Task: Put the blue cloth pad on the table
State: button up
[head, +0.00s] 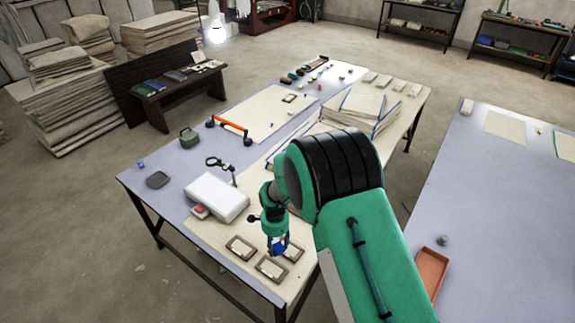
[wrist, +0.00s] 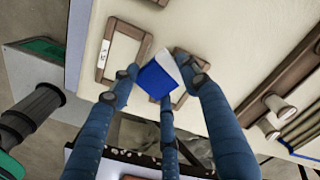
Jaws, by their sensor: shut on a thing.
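The blue cloth pad (wrist: 156,82) shows in the wrist view between the fingertips of my gripper (wrist: 163,92). Its face is blue, with a white part along its upper edge. My gripper (head: 277,243) is shut on it. In the head view, the pad (head: 279,249) shows as a small blue patch under my wrist, over the near end of the long table (head: 165,196). A small gap to the tabletop seems likely, but the exact height cannot be told. My fingers hide the pad's sides.
Small brown frames with pale centres (head: 241,247) lie beside and below the gripper. A white box (head: 216,198) with a red piece stands to the left, and a magnifier (head: 215,162) behind it. Stacked cloth (head: 360,108) lies farther back. A second table (head: 480,190) stands right.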

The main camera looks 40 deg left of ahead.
jog(key=shift+w+a, duration=0.1)
jog(key=shift+a, duration=0.05)
jog(key=w+a, duration=0.3)
jog(key=a, duration=0.1)
jog(key=w+a+f+b, duration=0.1)
jog(key=w+a, duration=0.2)
jog(key=a, duration=0.1)
jog(key=w+a, duration=0.3)
jog(key=a, duration=0.1)
jog(key=shift+w+a+f+b, duration=0.25)
jog(key=shift+b, duration=0.1)
jog(key=shift+f, duration=0.1)
jog(key=shift+f+b, duration=0.3)
jog(key=shift+f, duration=1.35)
jog(key=shift+f, duration=0.15)
jog(key=o, duration=0.9)
